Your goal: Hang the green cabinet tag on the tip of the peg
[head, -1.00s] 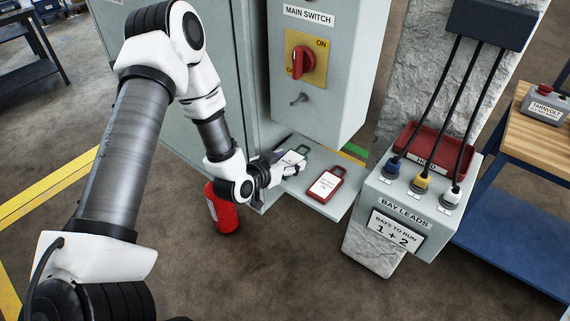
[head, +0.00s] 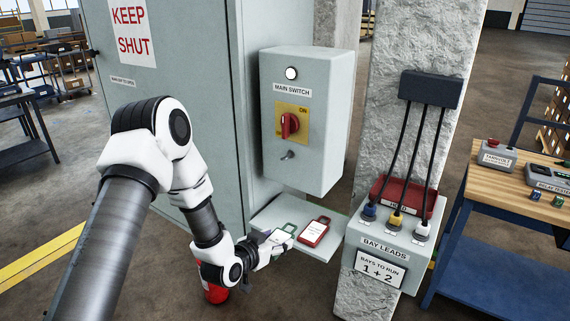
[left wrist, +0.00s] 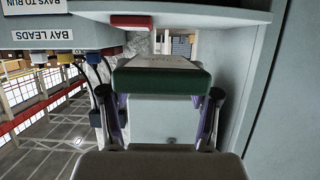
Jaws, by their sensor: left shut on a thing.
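The green cabinet tag (head: 286,231) has a white label and is at the left part of the small grey shelf. My left gripper (head: 271,243) is shut on its near end. In the left wrist view the tag (left wrist: 162,82) spans between the two fingers (left wrist: 162,108); I cannot tell whether it still touches the shelf. The peg (head: 287,155) is a short grey pin on the front of the main switch box, below the red switch, above and apart from the gripper. My right gripper is not in view.
A red tag (head: 314,232) lies on the shelf (head: 322,252) beside the green one. The switch box (head: 308,160) overhangs the shelf. The bay leads box (head: 385,244) with cables stands to the right. A red cylinder (head: 214,292) is below my gripper.

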